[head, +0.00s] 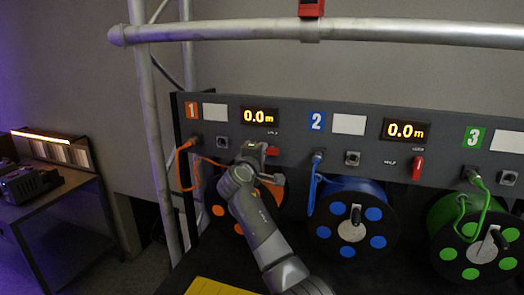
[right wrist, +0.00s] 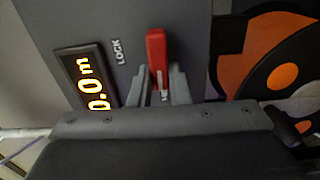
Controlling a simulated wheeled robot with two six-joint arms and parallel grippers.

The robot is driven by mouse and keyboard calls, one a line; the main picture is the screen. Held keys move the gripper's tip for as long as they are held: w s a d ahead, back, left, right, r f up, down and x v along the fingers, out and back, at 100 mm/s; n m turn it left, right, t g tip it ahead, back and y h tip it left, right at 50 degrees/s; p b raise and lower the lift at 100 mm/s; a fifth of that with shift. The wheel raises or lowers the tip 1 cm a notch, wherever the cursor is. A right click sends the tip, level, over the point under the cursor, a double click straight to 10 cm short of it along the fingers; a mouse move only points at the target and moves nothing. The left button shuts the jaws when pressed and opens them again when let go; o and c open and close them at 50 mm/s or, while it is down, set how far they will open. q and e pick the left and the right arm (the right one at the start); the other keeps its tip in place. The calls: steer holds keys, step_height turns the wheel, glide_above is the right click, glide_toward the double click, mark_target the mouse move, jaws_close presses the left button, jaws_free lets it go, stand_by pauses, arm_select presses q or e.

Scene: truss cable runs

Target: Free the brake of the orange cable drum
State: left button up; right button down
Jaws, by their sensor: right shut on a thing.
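The orange cable drum (head: 218,210) sits under panel number 1 in the head view, partly hidden behind my right arm. Its orange side also shows at the upper right of the right wrist view (right wrist: 255,45). The red brake lever (head: 273,151) is on the panel, below and right of the 0.0 m display (head: 260,116). In the right wrist view the red lever (right wrist: 156,48) stands beside the word LOCK. My right gripper (head: 268,165) is shut on the lever, its two fingers (right wrist: 161,92) on either side of the lower part. My left gripper is not in view.
The blue drum (head: 343,194) and green drum (head: 446,212) stand to the right. Drum 2's red lever (head: 418,168) hangs straight down. An orange cable (head: 178,170) runs from panel 1. A truss tube (head: 230,31) crosses above. A side table (head: 60,205) is at left.

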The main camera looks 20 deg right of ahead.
stand_by(0.6)
steer(key=c, duration=1.4)
jaws_free()
steer(key=shift+o, duration=0.2)
